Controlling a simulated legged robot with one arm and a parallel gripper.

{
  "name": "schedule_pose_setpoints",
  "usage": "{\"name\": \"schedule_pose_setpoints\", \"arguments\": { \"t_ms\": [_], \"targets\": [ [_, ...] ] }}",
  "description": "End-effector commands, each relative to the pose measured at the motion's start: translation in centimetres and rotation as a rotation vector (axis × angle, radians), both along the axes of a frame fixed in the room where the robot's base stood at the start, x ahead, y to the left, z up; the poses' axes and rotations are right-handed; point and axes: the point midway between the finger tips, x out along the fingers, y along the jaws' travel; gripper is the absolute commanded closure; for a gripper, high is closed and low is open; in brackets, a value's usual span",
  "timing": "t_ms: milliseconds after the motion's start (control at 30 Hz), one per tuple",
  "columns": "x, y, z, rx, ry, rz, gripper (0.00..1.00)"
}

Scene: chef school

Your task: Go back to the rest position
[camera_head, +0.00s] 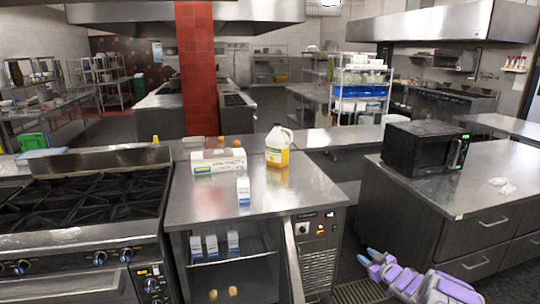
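My gripper (368,260) shows at the lower right, at the end of my purple and grey arm. It is low over the dark floor, in the gap between the steel counter and the dark drawer cabinet. Its bluish fingertips point left and up, toward the counter's right side. Nothing held shows at the fingertips, but they are too small to tell open from shut. The rest of my arm runs out of the bottom edge.
The steel counter (212,201) carries a yellow jug (278,148), a long box (218,161) and a small carton (243,190). Several cartons stand on its lower shelf. A stove (85,200) is left; a black microwave (424,147) sits on the right cabinet (470,190).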

Motion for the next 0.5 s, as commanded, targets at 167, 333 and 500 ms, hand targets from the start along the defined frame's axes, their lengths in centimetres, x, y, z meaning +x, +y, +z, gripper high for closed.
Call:
{"name": "schedule_pose_setpoints", "arguments": {
  "t_ms": [167, 333, 500],
  "targets": [
    [0.4, 0.6, 5.3, -0.032, 0.061, -0.122, 0.62],
    [-0.8, 1.4, 9.1, -0.054, 0.146, -0.229, 0.62],
    [-3.6, 2.8, 12.1, -0.068, 0.25, -0.322, 0.62]
  ]
}}
